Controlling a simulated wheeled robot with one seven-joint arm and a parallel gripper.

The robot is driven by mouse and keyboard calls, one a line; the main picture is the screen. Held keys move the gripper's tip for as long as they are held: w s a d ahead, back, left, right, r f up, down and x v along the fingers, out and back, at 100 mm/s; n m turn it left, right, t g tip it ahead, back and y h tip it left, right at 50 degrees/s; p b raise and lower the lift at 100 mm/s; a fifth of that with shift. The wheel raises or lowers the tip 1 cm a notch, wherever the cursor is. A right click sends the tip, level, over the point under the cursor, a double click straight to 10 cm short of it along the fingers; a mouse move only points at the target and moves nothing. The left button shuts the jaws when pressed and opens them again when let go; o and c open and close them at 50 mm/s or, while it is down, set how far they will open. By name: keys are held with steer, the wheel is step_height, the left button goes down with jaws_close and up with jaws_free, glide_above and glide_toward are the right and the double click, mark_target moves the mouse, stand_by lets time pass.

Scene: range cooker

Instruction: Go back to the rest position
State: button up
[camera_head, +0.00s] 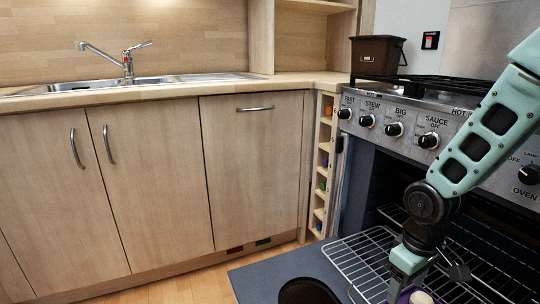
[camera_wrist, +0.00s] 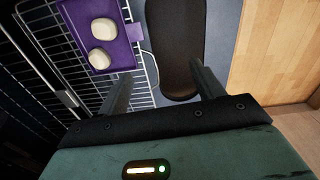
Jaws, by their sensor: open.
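My gripper (camera_head: 418,272) is low at the right of the head view, over the pulled-out oven rack (camera_head: 350,262). In the wrist view my gripper (camera_wrist: 161,70) has its two fingers wide apart with nothing between them. A purple tray (camera_wrist: 122,60) lies on the wire rack, left of the fingers, with two whitish rounded pieces (camera_wrist: 103,29) on it. Only a small part of the tray shows at the bottom edge of the head view, beside my gripper. I cannot tell the exact gap between fingers and tray.
The oven door (camera_head: 262,279) is folded down, with a dark rounded window (camera_head: 308,292). Cooker knobs (camera_head: 394,129) and a hob stand above. A brown bin (camera_head: 377,55) stands on the counter. Wooden floor (camera_head: 200,290) is clear at left, before the cabinets.

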steer(key=s+a+r+n, duration=0.1)
steer(key=s+a+r, duration=0.4)
steer(key=s+a, duration=0.3)
steer(key=s+a+r+n, duration=0.2)
steer(key=s+a+r, duration=0.3)
steer(key=s+a, duration=0.35)
step_height(320, 180, up, 34)
steer(key=p, duration=3.4)
steer(key=shift+s+a+y, duration=0.15)
steer(key=shift+s+y, duration=0.05)
steer(key=shift+y, duration=0.2)
